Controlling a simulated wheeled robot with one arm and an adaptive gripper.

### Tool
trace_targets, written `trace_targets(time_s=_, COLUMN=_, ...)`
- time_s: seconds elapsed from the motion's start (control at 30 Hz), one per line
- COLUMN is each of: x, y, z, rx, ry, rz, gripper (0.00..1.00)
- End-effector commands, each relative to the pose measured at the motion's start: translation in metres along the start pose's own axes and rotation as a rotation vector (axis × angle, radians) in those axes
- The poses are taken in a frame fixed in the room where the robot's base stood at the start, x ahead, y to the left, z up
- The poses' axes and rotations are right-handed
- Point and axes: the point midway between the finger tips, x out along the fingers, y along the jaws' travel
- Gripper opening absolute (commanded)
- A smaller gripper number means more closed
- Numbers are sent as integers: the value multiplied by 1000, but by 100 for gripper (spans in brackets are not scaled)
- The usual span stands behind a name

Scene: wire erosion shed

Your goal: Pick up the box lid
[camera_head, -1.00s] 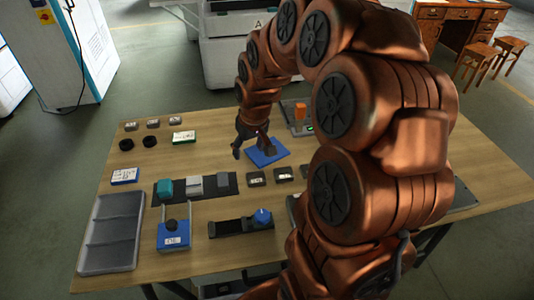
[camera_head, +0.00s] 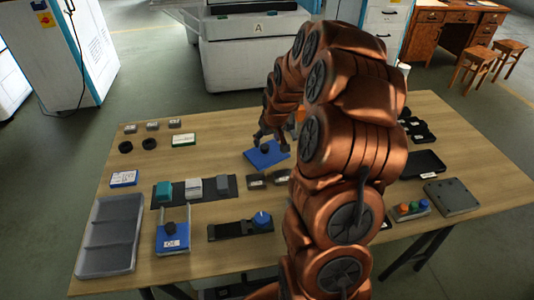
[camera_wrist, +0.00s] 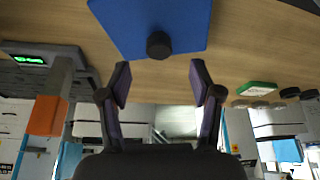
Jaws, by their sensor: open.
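The box lid looks to be a flat blue plate (camera_head: 262,160) with a round black knob on top, lying near the middle of the wooden table. It also shows at the top of the wrist view, where the blue plate (camera_wrist: 150,15) carries the knob (camera_wrist: 159,45). My gripper (camera_head: 271,138) is above the lid's far side in the head view. In the wrist view my gripper (camera_wrist: 160,78) is open and empty, its two fingers apart, with the knob centred between and beyond the tips. I see no contact with the lid.
Small dark blocks (camera_head: 256,181) lie just in front of the lid. A green-and-white box (camera_head: 184,140) lies left of it. An orange-topped stand (camera_wrist: 46,115) is beside my gripper in the wrist view. A grey tray (camera_head: 106,238) fills the table's left front.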

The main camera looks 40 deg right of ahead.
Motion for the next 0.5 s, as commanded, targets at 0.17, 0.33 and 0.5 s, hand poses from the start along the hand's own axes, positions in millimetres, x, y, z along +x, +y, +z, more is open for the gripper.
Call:
trace_targets(time_s=0.17, x=11, y=0, z=2, rx=0, ry=-7, rz=-2, gripper=64)
trace_targets(time_s=0.33, x=27, y=1, z=1, rx=1, ry=-4, rz=-1, gripper=64)
trace_targets(time_s=0.5, x=44, y=1, z=2, rx=1, ry=-7, rz=-1, gripper=64)
